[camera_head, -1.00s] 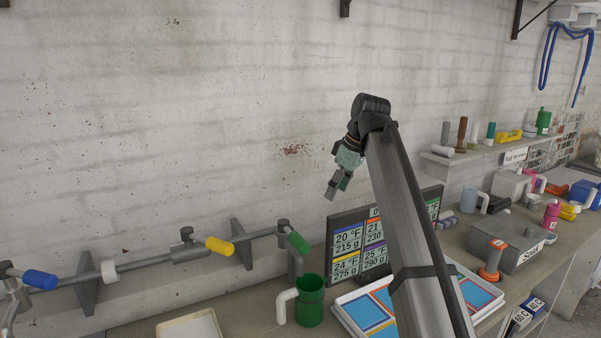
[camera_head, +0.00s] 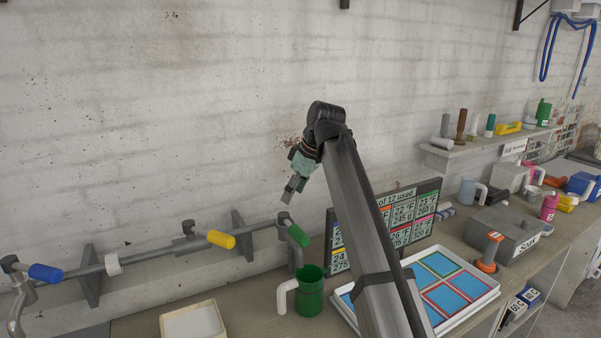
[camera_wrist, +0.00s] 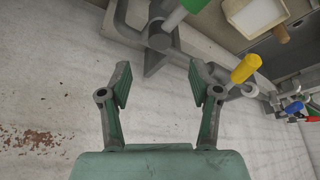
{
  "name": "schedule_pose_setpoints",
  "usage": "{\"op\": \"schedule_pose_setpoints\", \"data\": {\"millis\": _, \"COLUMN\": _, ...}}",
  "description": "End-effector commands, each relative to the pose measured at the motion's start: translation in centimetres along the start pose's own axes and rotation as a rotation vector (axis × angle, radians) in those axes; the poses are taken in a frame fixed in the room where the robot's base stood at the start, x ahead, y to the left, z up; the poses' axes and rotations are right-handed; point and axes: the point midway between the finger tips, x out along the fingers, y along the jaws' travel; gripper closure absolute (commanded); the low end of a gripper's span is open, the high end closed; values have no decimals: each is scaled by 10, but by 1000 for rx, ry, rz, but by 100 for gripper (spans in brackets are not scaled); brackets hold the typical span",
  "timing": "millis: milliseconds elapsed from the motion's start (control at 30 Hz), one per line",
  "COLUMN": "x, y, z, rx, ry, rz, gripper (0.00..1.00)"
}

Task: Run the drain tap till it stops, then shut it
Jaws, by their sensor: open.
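A grey pipe (camera_head: 140,256) runs along the wall with a blue-handled tap (camera_head: 46,273), a yellow-handled tap (camera_head: 221,240) and a green-handled tap (camera_head: 294,232). No label shows which is the drain tap. The green handle slants down to the right; a green mug (camera_head: 310,296) with a white handle stands below that end of the pipe. No running water is visible. My gripper (camera_head: 289,194) is open and empty, just above the green handle.
A white tray (camera_head: 164,328) lies left of the mug. A display board (camera_head: 409,217) and a tray with blue panels (camera_head: 490,292) stand to the right, partly behind my arm. A grey box (camera_head: 499,231) sits farther right. A shelf (camera_head: 446,158) juts from the wall.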

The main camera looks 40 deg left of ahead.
Motion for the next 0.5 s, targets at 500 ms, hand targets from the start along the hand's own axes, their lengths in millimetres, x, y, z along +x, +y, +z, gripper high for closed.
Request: {"op": "schedule_pose_setpoints", "data": {"millis": 500, "x": 76, "y": 0, "z": 0, "rx": 0, "ry": -1, "rz": -1, "gripper": 37}}
